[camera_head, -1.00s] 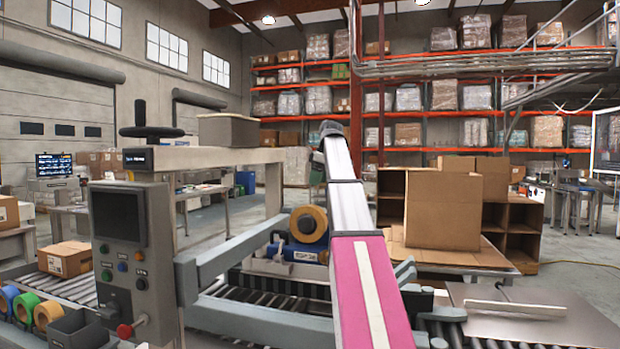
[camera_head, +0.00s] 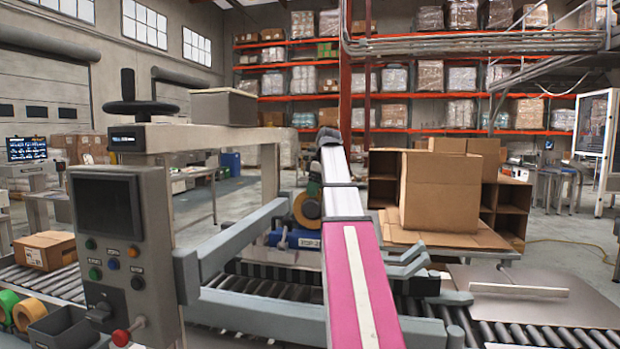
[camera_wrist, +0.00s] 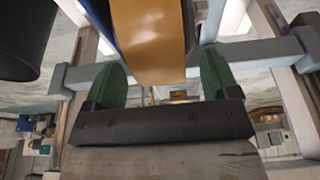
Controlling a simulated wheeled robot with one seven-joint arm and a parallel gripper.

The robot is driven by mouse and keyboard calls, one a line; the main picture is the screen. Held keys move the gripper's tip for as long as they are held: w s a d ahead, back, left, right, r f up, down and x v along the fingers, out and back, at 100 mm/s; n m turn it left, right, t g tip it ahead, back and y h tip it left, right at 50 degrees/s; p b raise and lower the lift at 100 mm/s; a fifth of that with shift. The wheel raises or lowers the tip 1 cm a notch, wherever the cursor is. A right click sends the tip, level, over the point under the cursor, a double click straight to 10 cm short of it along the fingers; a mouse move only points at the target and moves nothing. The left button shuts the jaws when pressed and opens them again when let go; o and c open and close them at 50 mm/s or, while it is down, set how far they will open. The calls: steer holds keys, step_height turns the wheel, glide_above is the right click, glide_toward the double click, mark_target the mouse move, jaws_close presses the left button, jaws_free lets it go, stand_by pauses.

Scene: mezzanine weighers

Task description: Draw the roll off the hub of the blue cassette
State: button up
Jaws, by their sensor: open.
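The tan-yellow roll (camera_head: 307,208) sits on the blue cassette (camera_head: 292,239) in the middle of the head view, partly hidden behind my arm. In the wrist view the roll (camera_wrist: 152,40) fills the upper middle, with a strip of blue (camera_wrist: 100,22) at its left. My gripper (camera_wrist: 162,80) is open, its two green fingertips on either side of the roll's near edge. Gaps show between the fingers and the roll, and I cannot see contact. The hub is hidden.
A grey machine with a control panel (camera_head: 122,225) and handwheel stands at left, its grey side rails around the cassette. A large open cardboard box (camera_head: 440,190) stands behind at right. Green and orange tape rolls (camera_head: 25,312) lie at lower left, and a roller conveyor runs in front.

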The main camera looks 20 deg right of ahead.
steer(key=shift+f, duration=0.25)
steer(key=shift+c, duration=0.3)
steer(key=c, duration=1.1)
steer(key=o, duration=1.2)
steer(key=shift+a, duration=0.1)
steer(key=shift+c, duration=0.2)
